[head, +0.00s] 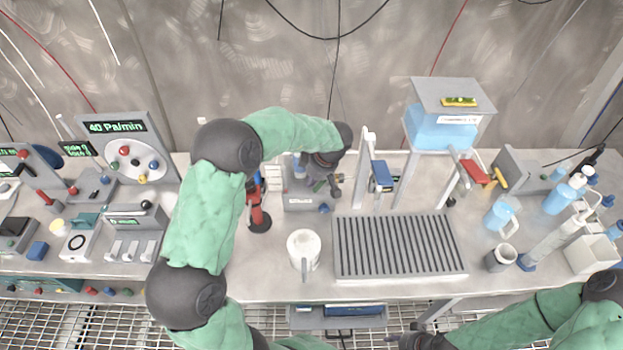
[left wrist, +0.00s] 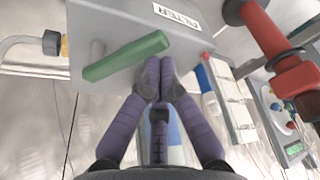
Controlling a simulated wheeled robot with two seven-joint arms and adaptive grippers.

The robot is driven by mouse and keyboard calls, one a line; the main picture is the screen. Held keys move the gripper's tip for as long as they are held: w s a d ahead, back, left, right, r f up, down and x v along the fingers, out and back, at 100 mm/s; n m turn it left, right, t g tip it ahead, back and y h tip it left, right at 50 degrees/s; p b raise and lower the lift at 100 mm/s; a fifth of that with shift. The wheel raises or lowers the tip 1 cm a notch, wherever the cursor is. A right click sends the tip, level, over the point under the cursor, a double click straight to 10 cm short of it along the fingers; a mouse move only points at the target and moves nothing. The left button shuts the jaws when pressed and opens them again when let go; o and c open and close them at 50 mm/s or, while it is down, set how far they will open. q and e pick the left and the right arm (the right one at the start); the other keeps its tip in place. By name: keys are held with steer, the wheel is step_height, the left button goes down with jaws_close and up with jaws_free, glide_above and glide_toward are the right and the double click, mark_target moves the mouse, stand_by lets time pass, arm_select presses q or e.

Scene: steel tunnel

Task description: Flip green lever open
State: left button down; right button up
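The green lever (left wrist: 127,56) is a bar on the face of a grey box (left wrist: 120,22) labelled FILTER in the left wrist view. It lies slightly tilted across the box face. My left gripper (left wrist: 160,72) has its purple fingers brought together, with nothing visible between them. Its fingertips are right beside the lever's right end; I cannot tell whether they touch it. In the head view the filter box (head: 300,200) stands on the bench, with my left gripper (head: 328,180) over it, partly hiding the lever. My right gripper (head: 415,341) is at the bottom edge, its fingers unclear.
A red and black tool (head: 258,210) stands left of the box. A white mug (head: 303,250) and a ribbed grey tray (head: 400,247) are in front. A blue-handled fixture (head: 382,176) stands to the right. Bare bench shows left of the mug.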

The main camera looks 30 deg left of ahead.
mark_target(317, 189)
arm_select(q)
steer(key=shift+r+p, duration=0.25)
steer(key=shift+p, duration=0.6)
steer(key=shift+s+d+f, duration=0.1)
steer(key=shift+s+d+n+p, duration=0.2)
steer(key=shift+n+p, duration=0.5)
steer(key=shift+p, duration=2.3)
steer(key=n+p, duration=0.1)
steer(key=p, duration=0.2)
steer(key=shift+d+g, duration=0.3)
steer(key=shift+g, duration=0.1)
steer(key=n+p, duration=0.1)
steer(key=p, duration=0.2)
steer(key=shift+d+p, duration=0.3)
steer(key=shift+d, duration=0.05)
steer(key=d+n+g+p, duration=0.1)
steer(key=n+p, duration=0.1)
steer(key=p, duration=0.1)
steer(key=shift+d+n, duration=0.1)
steer(key=shift+n, duration=0.2)
steer(key=shift+d+f+p, duration=0.1)
steer(key=shift+d+p, duration=0.25)
steer(key=shift+p, duration=0.55)
